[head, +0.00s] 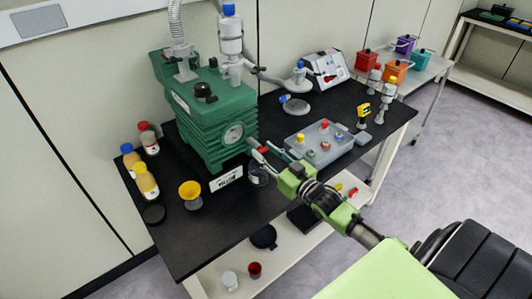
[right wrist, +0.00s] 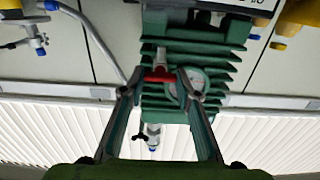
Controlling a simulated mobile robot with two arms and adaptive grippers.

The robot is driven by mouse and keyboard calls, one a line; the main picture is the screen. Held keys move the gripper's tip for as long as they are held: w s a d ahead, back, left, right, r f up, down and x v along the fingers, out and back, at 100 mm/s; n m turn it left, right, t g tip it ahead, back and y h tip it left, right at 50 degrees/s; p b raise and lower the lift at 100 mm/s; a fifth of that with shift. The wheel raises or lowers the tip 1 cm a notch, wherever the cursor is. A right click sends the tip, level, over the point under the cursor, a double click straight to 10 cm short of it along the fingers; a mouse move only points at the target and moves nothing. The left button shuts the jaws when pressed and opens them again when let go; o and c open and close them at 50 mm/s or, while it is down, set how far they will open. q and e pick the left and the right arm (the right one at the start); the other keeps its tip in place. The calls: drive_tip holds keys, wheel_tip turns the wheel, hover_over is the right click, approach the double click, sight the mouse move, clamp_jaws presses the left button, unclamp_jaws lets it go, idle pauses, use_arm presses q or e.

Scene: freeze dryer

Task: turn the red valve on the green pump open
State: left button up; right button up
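The green pump (head: 212,119) stands on the black table top, with a round gauge on its front. The red valve (head: 264,150) is a small red handle low on the pump's front, right of the gauge. In the right wrist view, the red valve (right wrist: 158,78) lies crosswise between my fingertips, on a short pale stem. My right gripper (head: 262,152) is open, with one finger at each end of the handle; I cannot tell whether they touch it. The right gripper (right wrist: 159,80) faces the pump body (right wrist: 195,50). My left gripper is not in view.
A grey tray (head: 345,142) with coloured-capped vials is right of my right gripper.

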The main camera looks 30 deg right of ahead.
drive_tip(key=shift+n, duration=0.4)
drive_tip(key=n, duration=0.3)
drive_tip(key=shift+n+p, duration=0.4)
drive_tip(key=n, duration=0.5)
drive_tip(key=shift+a+f, duration=0.1)
drive_tip(key=n+b, duration=0.2)
drive_tip(key=n, duration=0.6)
drive_tip(key=shift+f, duration=0.1)
drive_tip(key=shift+n, duration=0.4)
drive_tip(key=o, duration=1.1)
drive_tip(key=shift+s, duration=0.1)
